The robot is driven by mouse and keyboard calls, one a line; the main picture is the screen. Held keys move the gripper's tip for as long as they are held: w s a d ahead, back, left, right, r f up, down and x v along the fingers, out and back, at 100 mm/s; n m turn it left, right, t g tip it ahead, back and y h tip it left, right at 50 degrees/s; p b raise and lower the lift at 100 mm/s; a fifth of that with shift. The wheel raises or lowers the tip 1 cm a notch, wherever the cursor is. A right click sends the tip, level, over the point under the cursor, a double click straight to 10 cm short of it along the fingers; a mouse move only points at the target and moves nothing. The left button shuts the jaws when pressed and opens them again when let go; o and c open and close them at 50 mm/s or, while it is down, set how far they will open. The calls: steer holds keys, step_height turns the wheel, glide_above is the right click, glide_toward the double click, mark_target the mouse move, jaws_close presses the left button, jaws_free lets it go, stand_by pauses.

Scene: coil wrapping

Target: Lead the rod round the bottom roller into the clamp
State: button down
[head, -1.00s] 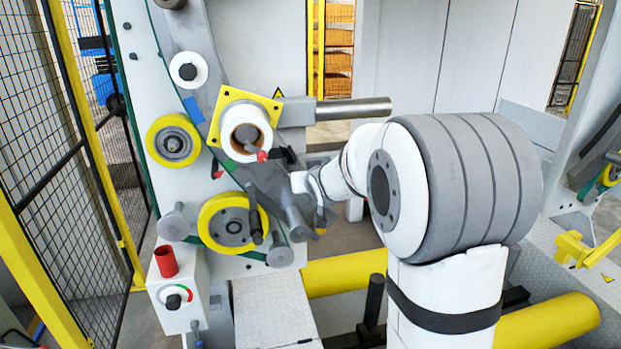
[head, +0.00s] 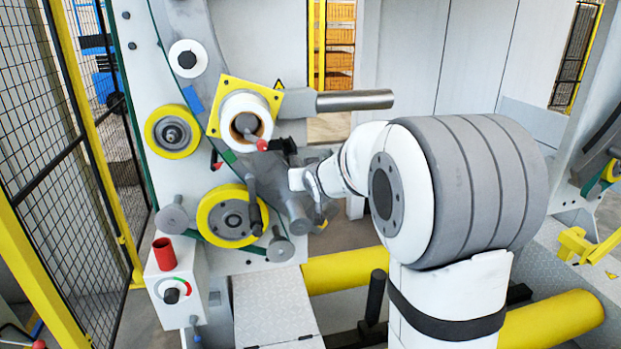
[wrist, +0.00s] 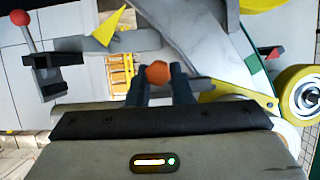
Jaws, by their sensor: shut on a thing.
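In the wrist view my gripper (wrist: 158,80) is shut on a small orange, faceted piece (wrist: 157,74), which looks like the rod's end. The rest of the rod cannot be made out. In the head view the bottom roller (head: 212,218) is yellow-rimmed with a grey hub, low on the machine face. My gripper is just right of it, largely hidden by my wrist and grey machine parts. The clamp (head: 285,145), a black block with a red-ball lever, sits up and left of my wrist. It also shows at left in the wrist view (wrist: 52,75), apart from my fingers.
A white roll on a yellow plate (head: 217,122) and another yellow roller (head: 158,140) are above the bottom roller. Grey pegs (head: 280,247) stick out around it. A control box (head: 177,290) with a red cup stands lower left. A mesh fence (head: 60,170) borders the left.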

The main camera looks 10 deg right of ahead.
step_height(320, 180, down, 7)
steer(key=a+b, duration=0.2)
steer(key=b, duration=1.2)
steer(key=shift+a, duration=0.4)
steer(key=shift+a+f+b, duration=0.15)
steer(key=shift+f+b, duration=0.1)
steer(key=shift+b, duration=0.4)
steer(key=shift+a+f+b, duration=0.2)
steer(key=shift+f+b, duration=0.25)
steer(key=shift+b, duration=0.8)
steer(key=a+f+b, duration=0.1)
steer(key=b, duration=0.4)
steer(key=shift+f, duration=0.2)
steer(key=a+f+b, duration=0.1)
steer(key=f+b, duration=0.1)
steer(key=b, duration=0.2)
steer(key=a+f+b, duration=0.1)
steer(key=a+b, duration=0.1)
steer(key=b, duration=0.1)
steer(key=shift+f+b, duration=0.35)
steer(key=shift+r, duration=0.1)
